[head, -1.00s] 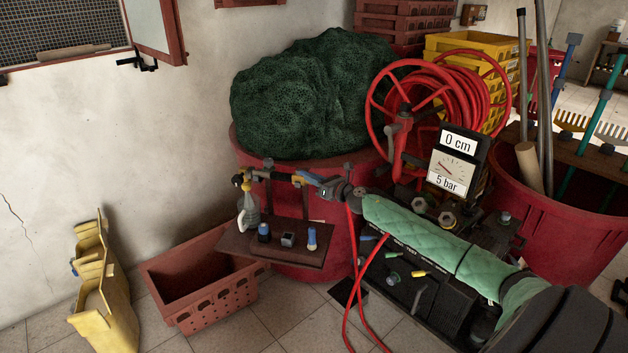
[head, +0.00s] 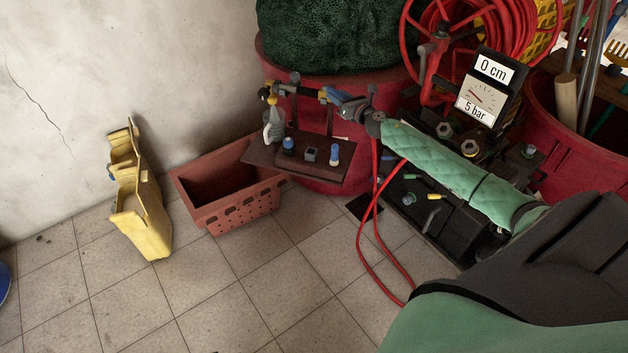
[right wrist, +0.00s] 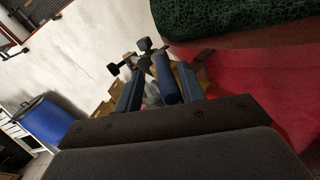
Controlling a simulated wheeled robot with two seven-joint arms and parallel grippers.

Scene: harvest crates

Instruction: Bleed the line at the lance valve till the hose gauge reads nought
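The hose gauge (head: 479,98) is a white dial on a black box beside the reel. Its plates read "0 cm" and "5 bar". Its red needle points up and left; the exact reading is too small to tell. A lance-like fitting (head: 289,88) with dark and yellow parts stands over a small dark shelf. My right gripper (head: 333,95) reaches it from the right. In the right wrist view its fingers (right wrist: 159,72) stand apart on either side of a blue cylindrical grip (right wrist: 165,80), with a gap on the left. My left gripper is out of view.
Red hose hangs in loops from the red reel (head: 424,75) side to the floor. The dark shelf (head: 262,156) holds small blue-topped parts. A red-brown crate (head: 240,212) and yellow crates (head: 148,225) stand on the floor. A red tub (head: 592,165) is right. Front floor is clear.

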